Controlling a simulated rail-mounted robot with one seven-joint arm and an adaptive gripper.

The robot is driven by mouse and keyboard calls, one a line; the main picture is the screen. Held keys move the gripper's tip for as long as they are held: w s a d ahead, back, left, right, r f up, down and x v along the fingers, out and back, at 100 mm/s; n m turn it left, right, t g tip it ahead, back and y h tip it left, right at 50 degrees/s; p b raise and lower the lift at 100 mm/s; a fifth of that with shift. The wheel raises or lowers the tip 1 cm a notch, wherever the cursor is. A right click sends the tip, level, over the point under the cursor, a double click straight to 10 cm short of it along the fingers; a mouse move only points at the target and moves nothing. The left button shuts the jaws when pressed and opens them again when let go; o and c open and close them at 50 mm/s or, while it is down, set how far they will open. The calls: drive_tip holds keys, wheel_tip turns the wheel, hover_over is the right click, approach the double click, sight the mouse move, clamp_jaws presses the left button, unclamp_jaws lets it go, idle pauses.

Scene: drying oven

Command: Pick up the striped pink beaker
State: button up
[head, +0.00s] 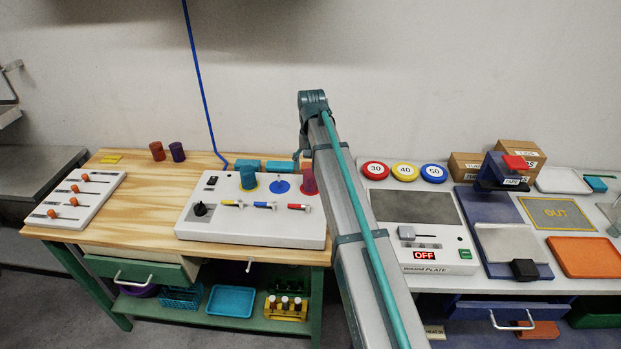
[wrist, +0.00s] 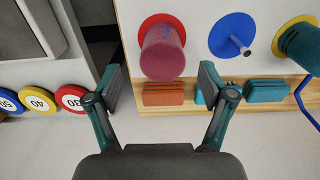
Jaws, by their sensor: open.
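The pink beaker (head: 309,182) stands upright at the back right of the white panel box, partly hidden by my arm in the head view. In the wrist view the beaker (wrist: 163,53) sits on a red disc (wrist: 149,21); I cannot clearly make out its stripes. My gripper (wrist: 161,84) is open, one finger on each side below the beaker in the picture, with nothing between the fingertips. The beaker lies just beyond the fingertips, centred between them. In the head view my gripper is mostly hidden by my arm.
A teal beaker (head: 248,178) stands on a yellow disc, beside a blue disc (head: 280,187) with a peg. Orange (wrist: 164,94) and teal (wrist: 267,91) blocks lie behind the box. Orange (head: 157,151) and purple (head: 177,152) beakers stand farther left.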

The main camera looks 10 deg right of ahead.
sight(311, 172)
drive_tip(key=shift+a+f+p, duration=0.15)
drive_tip(key=shift+f+p, duration=0.45)
drive_tip(key=shift+f, duration=1.25)
drive_tip(key=c, duration=1)
